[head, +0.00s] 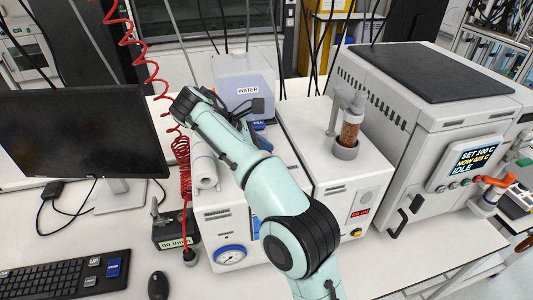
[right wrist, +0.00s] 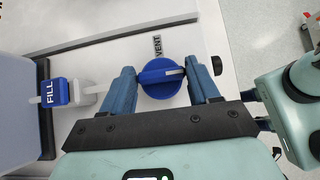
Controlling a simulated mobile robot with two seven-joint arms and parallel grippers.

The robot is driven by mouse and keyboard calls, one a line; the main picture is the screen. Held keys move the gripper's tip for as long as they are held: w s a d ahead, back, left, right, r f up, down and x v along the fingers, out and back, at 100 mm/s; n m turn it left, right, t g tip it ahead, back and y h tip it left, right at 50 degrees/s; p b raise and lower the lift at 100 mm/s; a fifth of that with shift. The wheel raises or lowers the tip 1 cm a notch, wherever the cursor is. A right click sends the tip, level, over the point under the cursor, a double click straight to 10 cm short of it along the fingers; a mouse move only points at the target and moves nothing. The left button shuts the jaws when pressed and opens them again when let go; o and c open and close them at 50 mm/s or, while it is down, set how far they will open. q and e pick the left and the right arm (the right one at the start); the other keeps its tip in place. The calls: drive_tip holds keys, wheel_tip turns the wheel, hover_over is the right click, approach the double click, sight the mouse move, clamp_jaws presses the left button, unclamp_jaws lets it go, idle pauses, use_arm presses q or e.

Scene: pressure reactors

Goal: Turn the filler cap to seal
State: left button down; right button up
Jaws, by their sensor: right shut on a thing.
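A round blue cap (right wrist: 152,88), with a raised bar and a pale mark on the bar, sits on a white top face in the right wrist view. The bar lies about crosswise in that view. My right gripper (right wrist: 164,76) is shut on the cap, with one blue finger on each side. A VENT label (right wrist: 157,46) is just beyond the cap. In the head view my right arm reaches over the white unit and hides the cap. My left gripper is in neither view.
A blue FILL handle (right wrist: 54,92) is left of the cap, beside the WATER tank (head: 246,82). The glass column (head: 349,132) stands right of my arm. A monitor (head: 80,135) and red coiled hose (head: 183,170) are left. A large reactor cabinet (head: 400,135) fills the right.

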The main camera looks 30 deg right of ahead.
drive_tip(key=o, duration=1)
drive_tip(key=shift+o, duration=0.2)
